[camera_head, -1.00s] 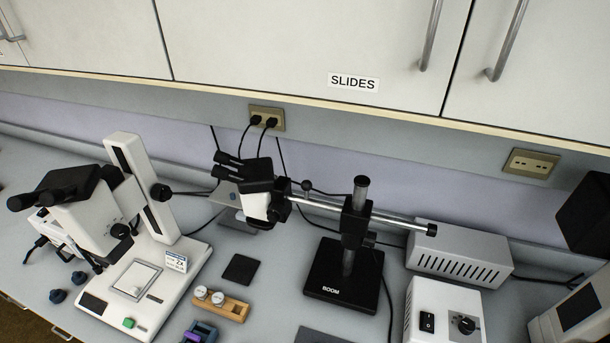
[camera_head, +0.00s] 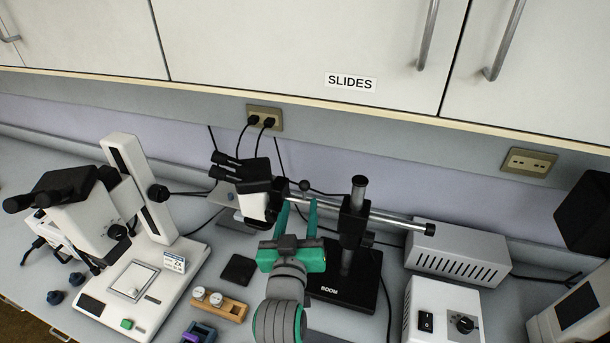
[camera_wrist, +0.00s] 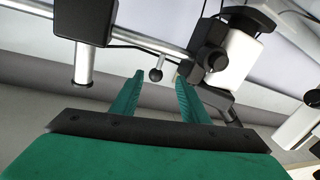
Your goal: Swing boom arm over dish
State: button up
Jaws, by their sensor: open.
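The boom arm (camera_head: 393,221) is a horizontal metal bar on a black post (camera_head: 354,215) with a base marked BOOM. A microscope head (camera_head: 255,190) with black eyepieces hangs at its left end. A small ball-tipped knob (camera_head: 304,186) stands by the bar; it also shows in the wrist view (camera_wrist: 155,75). My green gripper (camera_head: 297,206) is open, its fingers pointing toward the bar between head and post. In the wrist view the knob appears between and beyond the fingertips (camera_wrist: 160,78), with nothing held. A black square dish or pad (camera_head: 239,269) lies left of my arm; which it is I cannot tell.
A larger microscope (camera_head: 75,205) stands at the left. A wooden holder (camera_head: 233,311) with white-capped jars is in front of the black square. Grey vented box (camera_head: 458,252) and white control box (camera_head: 436,318) stand at the right. Cables run behind; cabinets (camera_head: 310,40) hang above.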

jog(key=shift+w+r, duration=0.2)
jog(key=shift+r, duration=0.35)
jog(key=shift+w+d+r, duration=0.2)
jog(key=shift+w+d, duration=0.1)
jog(key=shift+w, duration=0.15)
jog(key=w+d, duration=0.1)
jog(key=w, duration=0.9)
jog(key=shift+s, duration=0.1)
grip_shut()
